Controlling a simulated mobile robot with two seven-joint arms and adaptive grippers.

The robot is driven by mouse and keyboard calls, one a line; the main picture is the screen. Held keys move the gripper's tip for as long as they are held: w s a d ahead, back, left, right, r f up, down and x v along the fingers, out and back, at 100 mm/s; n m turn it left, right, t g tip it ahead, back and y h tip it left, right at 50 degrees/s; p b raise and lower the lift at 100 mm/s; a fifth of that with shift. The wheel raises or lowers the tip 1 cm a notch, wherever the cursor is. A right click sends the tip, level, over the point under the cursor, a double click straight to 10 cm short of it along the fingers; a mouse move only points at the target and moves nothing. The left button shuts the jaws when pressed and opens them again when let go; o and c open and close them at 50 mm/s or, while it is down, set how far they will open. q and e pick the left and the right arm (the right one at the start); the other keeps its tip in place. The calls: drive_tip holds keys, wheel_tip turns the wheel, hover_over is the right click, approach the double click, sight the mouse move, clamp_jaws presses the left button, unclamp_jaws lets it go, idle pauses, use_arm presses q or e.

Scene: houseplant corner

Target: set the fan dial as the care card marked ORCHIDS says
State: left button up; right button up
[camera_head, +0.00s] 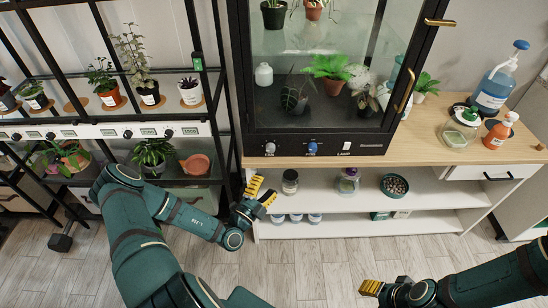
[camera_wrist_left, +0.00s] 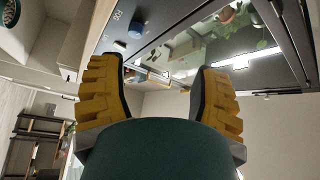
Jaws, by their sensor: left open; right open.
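A dark knob (camera_head: 270,148) sits at the left of the black panel under the glass cabinet, over a small label that seems to read FAN. Its setting is too small to tell. A blue knob (camera_head: 312,148) sits to its right and also shows in the left wrist view (camera_wrist_left: 136,30). My left gripper (camera_head: 261,194) is open and empty, below and slightly left of the dark knob, in front of the shelf unit's left end. My right gripper (camera_head: 371,288) is open over the floor at lower right. I cannot make out a card reading ORCHIDS.
A white LAMP switch (camera_head: 347,146) is on the same panel. The glass cabinet (camera_head: 330,115) stands on a wooden top (camera_head: 425,150) with bottles at right. A black plant rack (camera_head: 100,75) with a labelled white rail stands at left.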

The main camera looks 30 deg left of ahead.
sight(270, 151)
use_arm(q)
drive_tip(key=a+f+n+y, duration=0.1)
drive_tip(key=a+n+y, duration=0.2)
drive_tip(key=a+y, duration=0.1)
drive_tip(key=b+x, duration=0.1)
drive_tip(key=x, duration=1.2)
drive_tip(key=shift+w+f+b, duration=0.1)
drive_tip(key=shift+w+b, duration=0.05)
drive_tip(key=shift+b, duration=0.2)
clamp_jaws()
